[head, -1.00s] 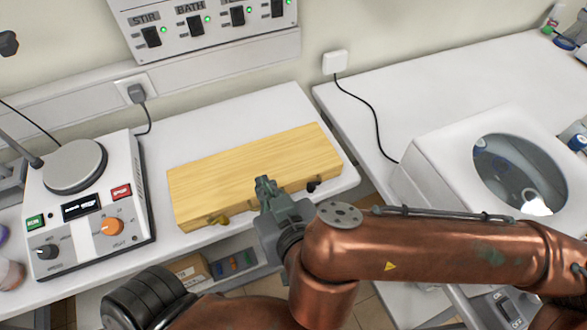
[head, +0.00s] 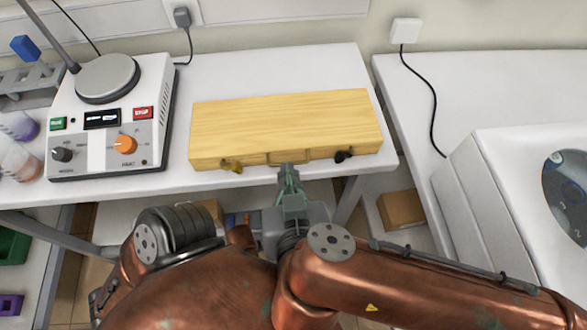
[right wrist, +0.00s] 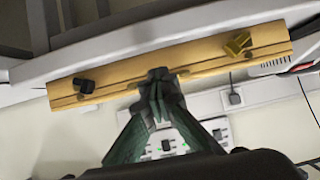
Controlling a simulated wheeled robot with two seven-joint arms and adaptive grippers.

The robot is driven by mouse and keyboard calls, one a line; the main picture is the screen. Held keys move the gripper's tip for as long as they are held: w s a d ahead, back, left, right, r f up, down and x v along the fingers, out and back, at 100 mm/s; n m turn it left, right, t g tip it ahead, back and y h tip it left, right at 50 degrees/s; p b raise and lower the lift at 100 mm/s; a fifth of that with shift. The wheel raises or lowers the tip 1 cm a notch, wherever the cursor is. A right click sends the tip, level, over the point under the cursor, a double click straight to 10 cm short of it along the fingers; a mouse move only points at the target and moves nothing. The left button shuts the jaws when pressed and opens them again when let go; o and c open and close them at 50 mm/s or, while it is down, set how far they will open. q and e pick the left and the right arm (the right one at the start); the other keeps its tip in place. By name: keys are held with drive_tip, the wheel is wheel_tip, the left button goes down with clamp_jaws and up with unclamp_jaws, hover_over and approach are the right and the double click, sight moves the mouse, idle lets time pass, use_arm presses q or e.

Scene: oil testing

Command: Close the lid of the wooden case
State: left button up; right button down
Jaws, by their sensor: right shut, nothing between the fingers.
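The wooden case (head: 285,122) lies on the white bench with its lid down, in the head view. Its front side shows a handle (head: 288,157), a brass latch (head: 231,166) at the left and a dark latch (head: 343,156) at the right. My right gripper (head: 287,172) is shut and empty, just in front of the handle; I cannot tell whether it touches the case. In the right wrist view the shut fingertips (right wrist: 158,76) overlap the case front (right wrist: 205,62) between the two latches. My left gripper is not in view.
A hotplate stirrer (head: 108,115) stands left of the case, with a rod rising behind it. A white machine (head: 510,190) with a round window stands at the right. The bench behind the case is clear. A cardboard box (head: 402,208) sits below the bench.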

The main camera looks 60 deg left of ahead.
drive_tip(key=shift+d+f, duration=0.1)
drive_tip(key=shift+f, duration=0.5)
drive_tip(key=shift+d, duration=0.1)
drive_tip(key=v, duration=1.2)
drive_tip(key=shift+r, duration=0.45)
drive_tip(key=shift+s, duration=0.15)
